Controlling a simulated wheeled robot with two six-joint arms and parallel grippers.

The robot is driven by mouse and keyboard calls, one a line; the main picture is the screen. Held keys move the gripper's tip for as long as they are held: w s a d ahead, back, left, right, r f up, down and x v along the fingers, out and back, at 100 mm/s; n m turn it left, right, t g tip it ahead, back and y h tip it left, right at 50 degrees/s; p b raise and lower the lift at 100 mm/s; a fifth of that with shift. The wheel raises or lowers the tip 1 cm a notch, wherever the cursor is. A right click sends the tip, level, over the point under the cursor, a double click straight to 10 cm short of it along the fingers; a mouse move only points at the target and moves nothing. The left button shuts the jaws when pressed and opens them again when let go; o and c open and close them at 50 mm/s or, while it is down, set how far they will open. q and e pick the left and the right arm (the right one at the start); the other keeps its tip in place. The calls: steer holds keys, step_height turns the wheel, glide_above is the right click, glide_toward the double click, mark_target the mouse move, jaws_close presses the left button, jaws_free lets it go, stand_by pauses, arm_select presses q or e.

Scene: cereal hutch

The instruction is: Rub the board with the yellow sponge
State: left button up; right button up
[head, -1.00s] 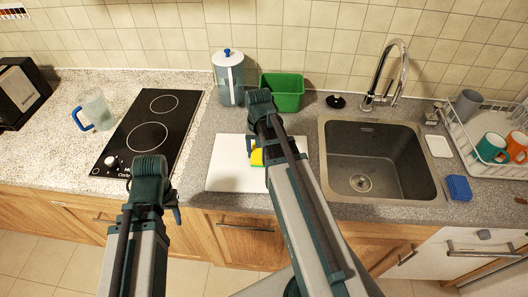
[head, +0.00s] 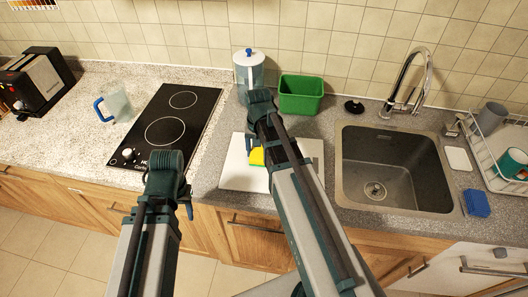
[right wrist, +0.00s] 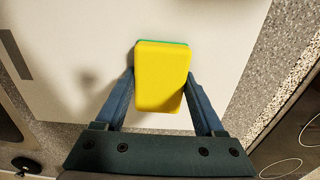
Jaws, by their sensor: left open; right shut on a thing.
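The yellow sponge (head: 257,156), with a green layer on one side, is over the left part of the white board (head: 235,174). In the right wrist view the sponge (right wrist: 162,78) is between the two fingers of my right gripper (right wrist: 162,95), which is shut on it. The white board (right wrist: 70,30) fills the area behind it; I cannot tell whether the sponge touches it. My left gripper (head: 187,207) is open and empty, low in front of the counter edge, left of the board.
A black cooktop (head: 172,125) lies left of the board. A lidded clear jug (head: 249,75) and a green bin (head: 301,95) stand behind it. The sink (head: 395,170) is to the right, with a blue sponge (head: 477,203) near the dish rack (head: 503,150).

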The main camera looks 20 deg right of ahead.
steer(key=shift+w+a, duration=0.1)
steer(key=shift+w+a+r, duration=0.1)
steer(key=shift+w+a, duration=0.3)
steer(key=shift+a, duration=0.3)
steer(key=shift+w+a, duration=0.4)
steer(key=shift+a, duration=0.25)
step_height(320, 180, up, 6)
steer(key=p, duration=0.6)
step_height(320, 180, up, 3)
steer(key=p, duration=0.3)
